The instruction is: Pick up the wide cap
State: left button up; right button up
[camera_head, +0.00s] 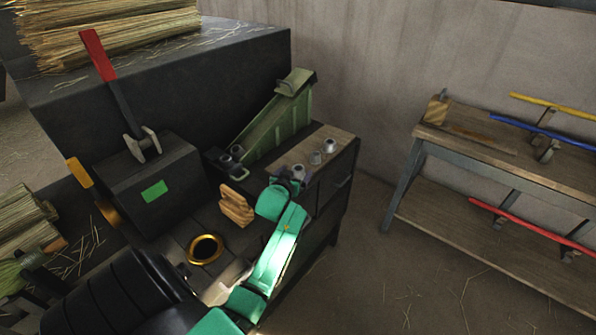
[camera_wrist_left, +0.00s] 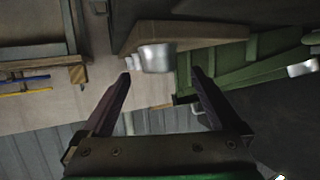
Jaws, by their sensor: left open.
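Several small metal caps stand on a wooden board at the far end of the dark bench. The nearest one (camera_head: 298,172), beside my left gripper (camera_head: 290,179), appears to be the wide cap, though sizes are hard to compare in the head view. In the left wrist view, a broad silvery cap (camera_wrist_left: 156,57) is just beyond the gap between the open, empty fingers of my left gripper (camera_wrist_left: 161,76). A narrower metal piece (camera_wrist_left: 130,66) shows beside it. I cannot tell whether a finger touches the cap. My right gripper is not in view.
A green sloped chute (camera_head: 275,125) stands behind, left of the wooden board (camera_head: 318,145). A wooden block (camera_head: 236,206) and a gold ring (camera_head: 205,249) are left of my arm. A rack (camera_head: 480,160) with coloured handles stands right, across open floor.

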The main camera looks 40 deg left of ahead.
pick_arm(q)
jog(key=x, duration=0.3)
jog(key=shift+s+f, duration=0.1)
jog(key=shift+s+d, duration=0.1)
jog(key=c, duration=1.4)
